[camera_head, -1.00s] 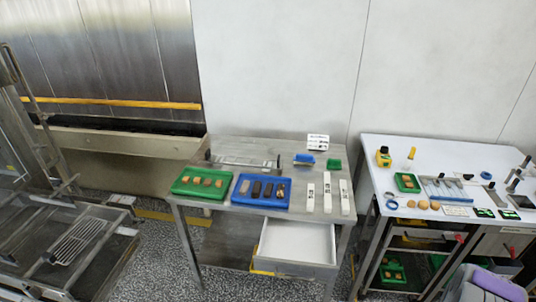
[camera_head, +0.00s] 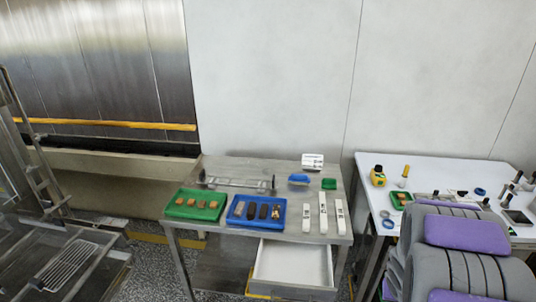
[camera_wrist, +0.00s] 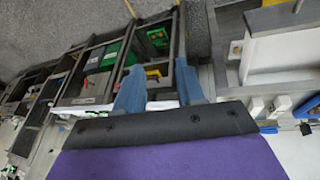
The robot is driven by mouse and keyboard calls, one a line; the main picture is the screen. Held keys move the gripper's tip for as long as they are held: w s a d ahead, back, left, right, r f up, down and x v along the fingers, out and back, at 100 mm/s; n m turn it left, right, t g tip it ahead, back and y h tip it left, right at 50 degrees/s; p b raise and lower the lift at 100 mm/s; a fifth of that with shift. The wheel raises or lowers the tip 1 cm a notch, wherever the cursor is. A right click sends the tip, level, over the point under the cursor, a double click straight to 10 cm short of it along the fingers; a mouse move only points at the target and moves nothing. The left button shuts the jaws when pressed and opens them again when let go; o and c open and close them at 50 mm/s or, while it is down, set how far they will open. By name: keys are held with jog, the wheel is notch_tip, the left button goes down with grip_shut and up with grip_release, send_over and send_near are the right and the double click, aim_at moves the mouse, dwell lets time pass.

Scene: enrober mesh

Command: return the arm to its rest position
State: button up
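My arm, grey with purple padding (camera_head: 465,232), is folded at the lower right of the head view and covers much of the white table there. My gripper (camera_wrist: 158,82) shows in the wrist view as two blue-grey fingers standing well apart with nothing held between them. Beyond the fingers is dark shelving with green bins (camera_wrist: 155,38). The fingertips are hidden or out of frame in the head view.
A steel table (camera_head: 205,168) holds a green tray (camera_head: 183,214), a blue tray (camera_head: 234,220) and white strips, with an open drawer (camera_head: 293,284) below. The white table (camera_head: 363,165) stands right. A metal frame with a rack (camera_head: 62,268) is at left. Floor shows between.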

jog(key=s+a+r+g, duration=0.2)
jog(key=s+a+r, duration=0.65)
jog(key=r, duration=0.25)
jog(key=s+a+r+n+g+y, duration=0.1)
jog(key=s+a+r+n, duration=0.1)
jog(key=s+a, duration=0.6)
jog(key=s+a+r+n+g+y, duration=0.2)
jog(key=s+a+r, duration=0.2)
jog(key=s+a, duration=0.4)
jog(key=shift+s+r, duration=0.3)
jog(key=shift+s, duration=0.45)
